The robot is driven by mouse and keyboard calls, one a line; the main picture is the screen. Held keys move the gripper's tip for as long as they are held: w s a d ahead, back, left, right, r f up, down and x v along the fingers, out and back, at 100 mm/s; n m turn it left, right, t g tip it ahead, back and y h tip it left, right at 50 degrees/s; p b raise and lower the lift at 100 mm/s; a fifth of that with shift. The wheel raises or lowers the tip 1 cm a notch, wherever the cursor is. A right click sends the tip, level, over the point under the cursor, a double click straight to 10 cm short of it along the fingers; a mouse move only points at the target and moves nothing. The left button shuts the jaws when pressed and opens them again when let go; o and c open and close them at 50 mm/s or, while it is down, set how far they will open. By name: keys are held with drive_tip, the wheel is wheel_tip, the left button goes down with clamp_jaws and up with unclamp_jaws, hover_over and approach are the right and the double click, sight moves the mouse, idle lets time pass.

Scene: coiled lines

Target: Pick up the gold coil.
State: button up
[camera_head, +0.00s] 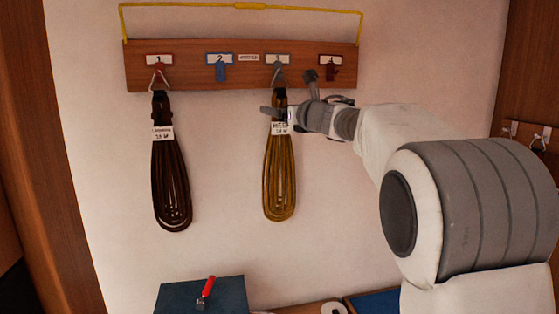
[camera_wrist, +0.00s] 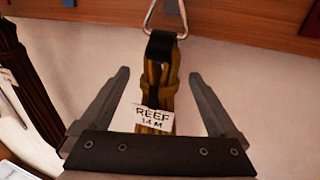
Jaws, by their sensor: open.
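The gold coil (camera_head: 279,185) hangs in a long loop from a grey hook marked 3 (camera_head: 278,70) on the wooden rack. A metal triangle ring and a black strap hold its top, and a white label reads "REEF 14 M". In the wrist view the gold coil (camera_wrist: 160,90) stands between the two open fingers of my gripper (camera_wrist: 160,85), with a gap on each side. In the head view my gripper (camera_head: 285,112) is at the coil's neck, near the label, reaching in from the right. The coil's lower part is outside the wrist view.
A dark brown coil (camera_head: 171,185) hangs from the red hook (camera_head: 159,72) to the left. The blue hook (camera_head: 219,70) and the far right red hook (camera_head: 329,72) are empty. A yellow bar (camera_head: 250,6) runs above the rack. A blue box (camera_head: 203,296) with a red-handled tool stands below.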

clamp_jaws()
idle(0.4)
drive_tip(key=shift+r, duration=0.2)
drive_tip(key=shift+r+p, duration=0.3)
drive_tip(key=shift+r, duration=0.4)
drive_tip(key=shift+s+f, duration=0.15)
drive_tip(key=shift+s, duration=0.1)
drive_tip(key=s+d+b, duration=0.1)
drive_tip(key=s+b, duration=0.1)
drive_tip(key=s, duration=0.6)
drive_tip(key=s+d+b, duration=0.2)
drive_tip(key=s, duration=0.7)
drive_tip(key=shift+s+d+b, duration=0.15)
drive_tip(key=shift+d+b, duration=0.1)
drive_tip(key=shift+b, duration=0.1)
